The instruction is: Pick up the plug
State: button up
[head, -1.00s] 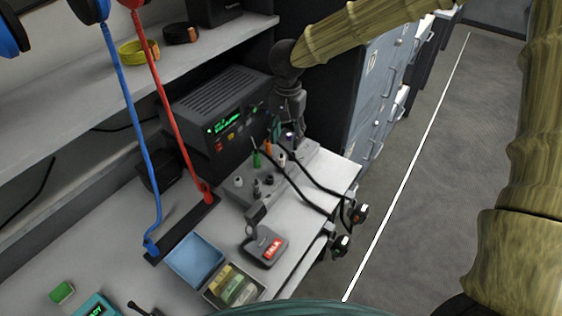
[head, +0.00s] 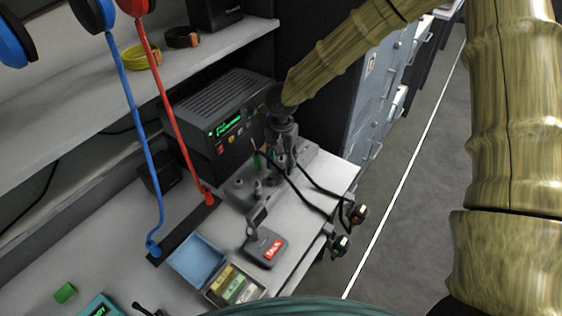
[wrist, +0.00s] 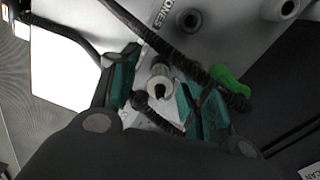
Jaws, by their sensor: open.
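My gripper (head: 284,150) is open and low over the grey jack panel (head: 240,188) on the bench. In the wrist view its teal finger pads stand on either side of a pale plug (wrist: 160,76) with a dark centre. A black ribbed cord shows beside this plug. I cannot tell whether a pad touches it. A green plug (wrist: 230,84) lies just outside the right finger in the wrist view, and it also shows in the head view (head: 256,160). In the head view my gripper hides the middle of the plug row.
Black cables cross the panel to two plugs (head: 357,214) (head: 340,246) hanging at the bench edge. A radio (head: 215,110) stands behind. A desk microphone (head: 265,247), blue tray (head: 197,260) and card box (head: 237,288) sit in front.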

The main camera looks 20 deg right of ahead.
jog(key=shift+f, duration=0.25)
jog(key=shift+c, duration=0.5)
jog(key=c, duration=0.9)
jog(key=shift+r, duration=0.1)
